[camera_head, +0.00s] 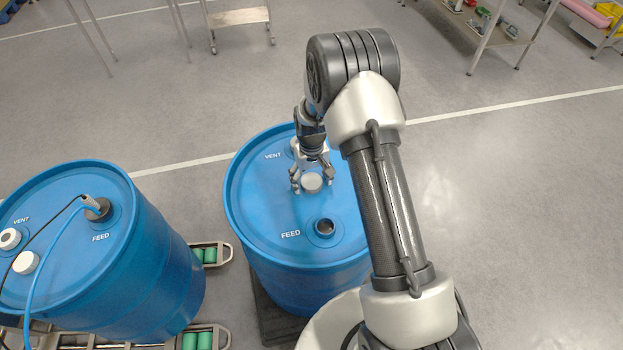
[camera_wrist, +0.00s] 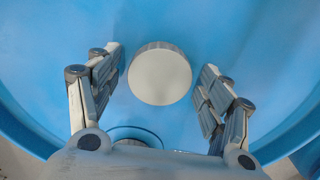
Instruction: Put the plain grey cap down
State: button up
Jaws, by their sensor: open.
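The plain grey cap (camera_head: 312,183) sits on the lid of the middle blue drum (camera_head: 258,205), between the VENT label and the FEED opening (camera_head: 325,227). In the wrist view the cap (camera_wrist: 160,77) shows its round flat top and ridged side. My gripper (camera_head: 312,187) is open, with its fingers low over the lid on either side of the cap. The wrist view shows blue lid between the cap and each finger (camera_wrist: 162,68), so they look apart. The FEED opening is uncapped and dark inside. The VENT fitting (camera_wrist: 135,136) is partly hidden behind my gripper.
A second blue drum (camera_head: 165,265) stands at the left, with a blue hose and dark line at its FEED fitting (camera_head: 97,208) and a pale cap (camera_head: 25,262) on its lid. Green rollers (camera_head: 205,255) show between the drums.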

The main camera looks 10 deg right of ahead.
notch_tip(320, 180, up, 12)
jog(key=r+p, duration=0.1)
jog(key=p, duration=0.1)
notch_tip(320, 180, up, 8)
send_over(311, 181)
jog(key=s, duration=0.3)
jog(key=s+r+t, duration=0.2)
jog(key=s+r, duration=0.6)
jog(key=r, duration=0.3)
jog(key=s+r+t, duration=0.1)
jog(key=s+r, duration=0.1)
jog(key=s, duration=0.7)
jog(key=s+r+m+t, duration=0.1)
jog(key=s+r, duration=0.2)
jog(key=s, duration=0.7)
jog(key=shift+r+t, duration=0.3)
jog(key=shift+r, duration=0.05)
jog(key=shift+d, duration=0.1)
